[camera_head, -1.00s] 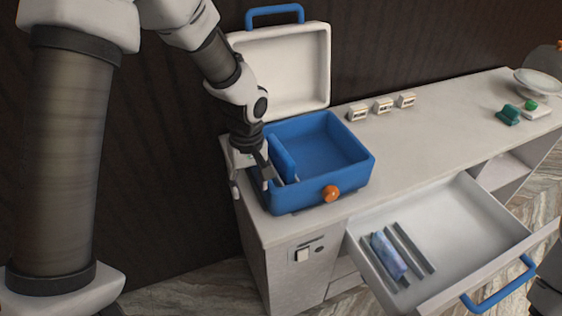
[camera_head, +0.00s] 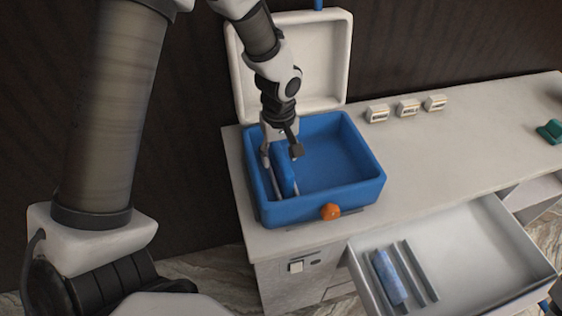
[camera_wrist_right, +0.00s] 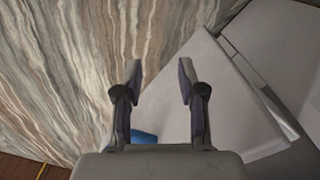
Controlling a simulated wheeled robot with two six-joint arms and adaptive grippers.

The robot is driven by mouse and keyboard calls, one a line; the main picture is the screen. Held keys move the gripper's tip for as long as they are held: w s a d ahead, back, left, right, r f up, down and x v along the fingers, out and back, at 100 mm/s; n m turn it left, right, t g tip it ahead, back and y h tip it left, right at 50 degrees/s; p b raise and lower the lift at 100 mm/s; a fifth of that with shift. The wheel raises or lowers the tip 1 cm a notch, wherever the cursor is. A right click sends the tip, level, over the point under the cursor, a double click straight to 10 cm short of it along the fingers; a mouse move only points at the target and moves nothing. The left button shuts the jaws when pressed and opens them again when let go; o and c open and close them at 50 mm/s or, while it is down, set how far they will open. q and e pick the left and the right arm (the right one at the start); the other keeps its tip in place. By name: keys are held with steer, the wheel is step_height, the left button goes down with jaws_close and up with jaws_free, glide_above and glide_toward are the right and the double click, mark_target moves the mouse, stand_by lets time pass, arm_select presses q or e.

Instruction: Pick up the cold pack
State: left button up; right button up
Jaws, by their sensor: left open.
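My left gripper (camera_head: 281,154) is open and points down into the left side of the blue cooler box (camera_head: 375,185). Its fingers are on either side of the top of an upright blue slab (camera_head: 287,178) in the box; I cannot tell whether they touch it. This slab may be a divider or a pack. A mottled light-blue pack (camera_head: 390,277), which looks like a cold pack, lies between grey rails in the open drawer (camera_head: 480,250), away from the left gripper. My right gripper (camera_wrist_right: 160,72) is open and empty in the right wrist view, above the floor and a pale panel.
The box's white lid (camera_head: 305,65) stands open behind it. An orange knob (camera_head: 330,212) is on its front. Several small white labelled blocks (camera_head: 407,108) and a green object (camera_head: 552,131) sit on the counter (camera_head: 450,150). The counter right of the box is mostly clear.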

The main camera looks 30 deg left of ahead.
arm_select(q)
steer(key=f, duration=0.1)
steer(key=w+f, duration=0.1)
steer(key=f, duration=0.1)
steer(key=shift+f, duration=0.1)
steer(key=shift+s, duration=0.25)
steer(key=shift+c, duration=1.4)
jaws_close()
step_height(320, 180, up, 10)
steer(key=shift+r+b, duration=0.2)
steer(key=shift+b, duration=0.3)
steer(key=shift+w+f, duration=0.1)
